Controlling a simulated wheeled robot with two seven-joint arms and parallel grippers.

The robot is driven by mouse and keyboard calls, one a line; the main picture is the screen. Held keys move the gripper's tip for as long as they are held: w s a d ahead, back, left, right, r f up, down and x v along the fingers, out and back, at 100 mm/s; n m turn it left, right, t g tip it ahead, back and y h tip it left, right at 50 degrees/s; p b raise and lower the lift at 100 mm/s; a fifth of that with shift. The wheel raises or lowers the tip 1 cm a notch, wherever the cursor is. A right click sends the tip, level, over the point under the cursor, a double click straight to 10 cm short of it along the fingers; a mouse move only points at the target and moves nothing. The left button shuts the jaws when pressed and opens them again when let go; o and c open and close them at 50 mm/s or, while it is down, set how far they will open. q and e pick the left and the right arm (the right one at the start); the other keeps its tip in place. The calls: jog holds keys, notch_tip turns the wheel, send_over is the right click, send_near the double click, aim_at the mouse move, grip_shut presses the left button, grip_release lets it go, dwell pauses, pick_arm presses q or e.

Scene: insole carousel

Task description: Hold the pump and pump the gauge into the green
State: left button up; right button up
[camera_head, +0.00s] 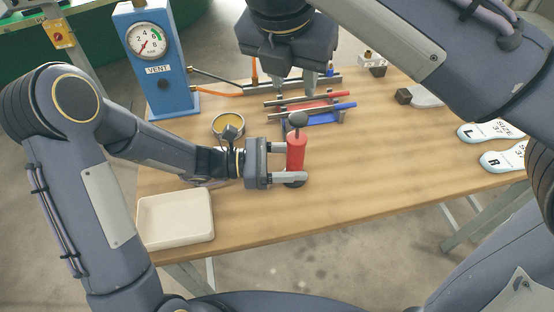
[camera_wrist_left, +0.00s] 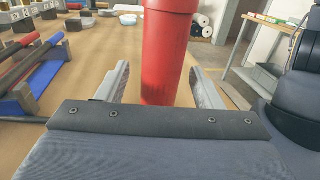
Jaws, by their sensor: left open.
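The red pump (camera_head: 296,150), with a dark knob on top, stands upright on the wooden table. My left gripper (camera_head: 290,163) is open, with its fingers on either side of the pump body. In the left wrist view the red cylinder (camera_wrist_left: 168,50) stands between the two spread fingers, with a gap visible at each side. The round gauge (camera_head: 147,41) sits on the blue box (camera_head: 158,80) marked VENT; its green arc is at the upper right, and the needle appears low, outside the green. My right gripper (camera_head: 295,80) hangs above the rack, fingers apart.
A rack with a red and a blue bar (camera_head: 318,112) lies behind the pump. A cream tray (camera_head: 176,218) is at the front left, a round dish (camera_head: 228,124) beside my left arm. Insoles marked L and R (camera_head: 503,159) lie at the right. The front middle table is clear.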

pick_arm(q)
jog(key=shift+d, duration=0.25)
jog(key=c, duration=1.2)
pick_arm(e)
grip_shut()
dwell(1.1)
dwell(0.5)
